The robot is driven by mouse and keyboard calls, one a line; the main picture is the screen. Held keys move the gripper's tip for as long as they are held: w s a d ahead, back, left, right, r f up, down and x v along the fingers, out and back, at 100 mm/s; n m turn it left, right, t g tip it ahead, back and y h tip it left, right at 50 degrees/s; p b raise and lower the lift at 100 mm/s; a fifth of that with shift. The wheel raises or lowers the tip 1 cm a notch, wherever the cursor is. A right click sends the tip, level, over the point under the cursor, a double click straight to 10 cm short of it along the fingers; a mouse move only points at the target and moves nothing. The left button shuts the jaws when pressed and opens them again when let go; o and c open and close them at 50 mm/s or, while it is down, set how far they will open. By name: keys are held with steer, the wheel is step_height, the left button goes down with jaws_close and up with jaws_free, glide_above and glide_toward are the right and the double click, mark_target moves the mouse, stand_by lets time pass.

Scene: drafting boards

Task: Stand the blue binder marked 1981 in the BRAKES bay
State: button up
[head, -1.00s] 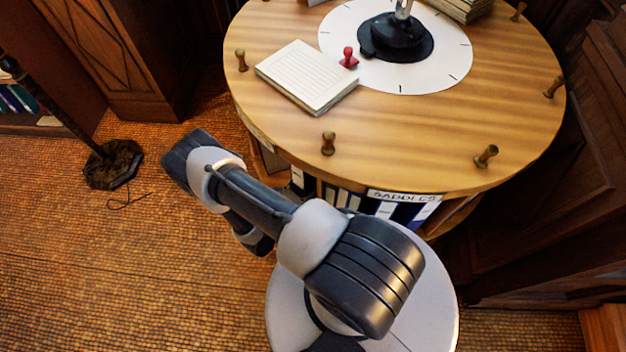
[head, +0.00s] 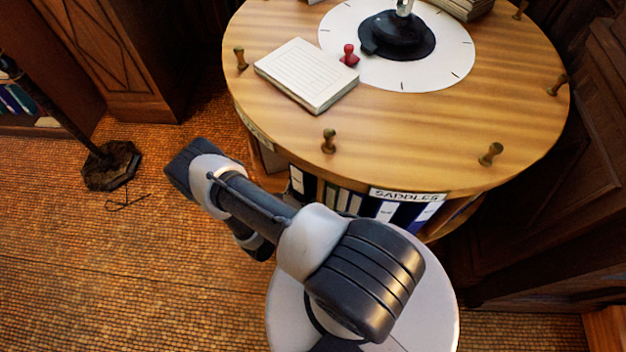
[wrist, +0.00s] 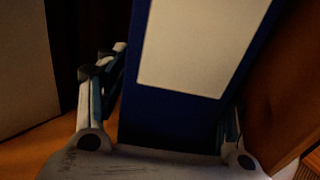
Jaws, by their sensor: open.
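In the wrist view a blue binder (wrist: 168,110) with a large pale label stands between the two fingers of my gripper (wrist: 178,85). The gripper is open, with one finger at each side of the binder. I cannot tell whether the fingers touch it. In the head view my gripper is not visible. The round wooden stand carries a SADDLES sign (head: 408,195) on its rim, with blue and dark binders (head: 425,213) below. A second rim sign (head: 255,133) is unreadable. No BRAKES sign can be read.
On the tabletop (head: 420,130) are a notepad (head: 307,75), a red stamp (head: 349,56), a black lamp base (head: 397,36) and several pegs around the edge. Dark cabinets flank the stand. A floor-lamp foot (head: 111,166) stands at left. Tiled floor at lower left is open.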

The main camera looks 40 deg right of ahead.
steer(key=s+a+p, duration=0.2)
steer(key=a, duration=1)
steer(key=w+a+r+m+g+y, duration=0.2)
steer(key=r+m+g+y, duration=0.3)
steer(key=r, duration=0.7)
steer(key=w+a+r+m+g+y, duration=0.2)
steer(key=r+m, duration=0.4)
steer(key=r, duration=0.5)
steer(key=s+a+r+m+t+y, duration=0.2)
steer(key=s+r+m+t+y, duration=0.2)
steer(key=r, duration=0.6)
steer(key=s+a+r+m+t+y, duration=0.2)
steer(key=s+r+m+t+y, duration=0.2)
steer(key=r, duration=0.7)
steer(key=s+t+y, duration=0.1)
steer(key=s+y, duration=0.1)
steer(key=s, duration=0.1)
steer(key=shift+a+r+m+y, duration=0.15)
steer(key=shift+r+m+y, duration=0.15)
steer(key=shift+y, duration=0.1)
